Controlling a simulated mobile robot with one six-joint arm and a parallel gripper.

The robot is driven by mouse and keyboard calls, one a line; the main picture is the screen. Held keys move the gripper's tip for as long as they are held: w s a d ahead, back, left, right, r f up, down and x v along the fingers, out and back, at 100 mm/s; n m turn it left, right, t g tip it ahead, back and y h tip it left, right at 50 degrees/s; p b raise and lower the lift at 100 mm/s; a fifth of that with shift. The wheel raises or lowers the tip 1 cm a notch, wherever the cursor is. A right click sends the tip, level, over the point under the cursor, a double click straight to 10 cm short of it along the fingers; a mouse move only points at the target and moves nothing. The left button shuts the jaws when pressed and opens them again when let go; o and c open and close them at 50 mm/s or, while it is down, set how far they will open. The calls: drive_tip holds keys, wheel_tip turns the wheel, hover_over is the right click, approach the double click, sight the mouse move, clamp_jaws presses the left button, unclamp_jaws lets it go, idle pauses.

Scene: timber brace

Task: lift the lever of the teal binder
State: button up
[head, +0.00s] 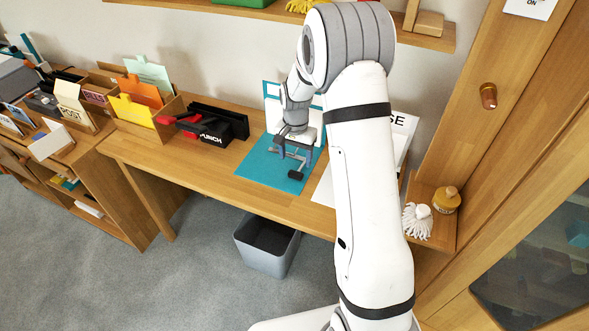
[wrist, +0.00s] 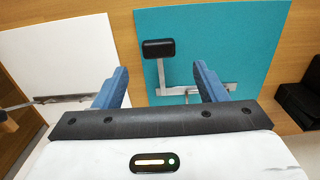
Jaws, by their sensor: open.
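The teal binder (head: 258,167) lies open on the desk, its other cover standing against the wall. Its flat teal board also shows in the wrist view (wrist: 235,35). The lever (wrist: 158,48) is a metal arm with a black pad at its end, joined to a metal clip bar (wrist: 205,89) on the board; its pad shows in the head view (head: 295,175). My gripper (wrist: 160,78) is open and empty, its two blue fingers apart. In the wrist view the lever's arm lies between the fingers and the pad lies beyond their tips. In the head view my gripper (head: 290,148) is over the binder.
A white binder (wrist: 62,60) with its own metal clip lies close beside the teal one. A shelf (head: 230,10) runs above. A grey bin (head: 267,245) stands below the desk edge.

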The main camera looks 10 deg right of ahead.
sight(296, 173)
wheel_tip(296, 173, down, 6)
drive_tip(key=shift+f, duration=0.2)
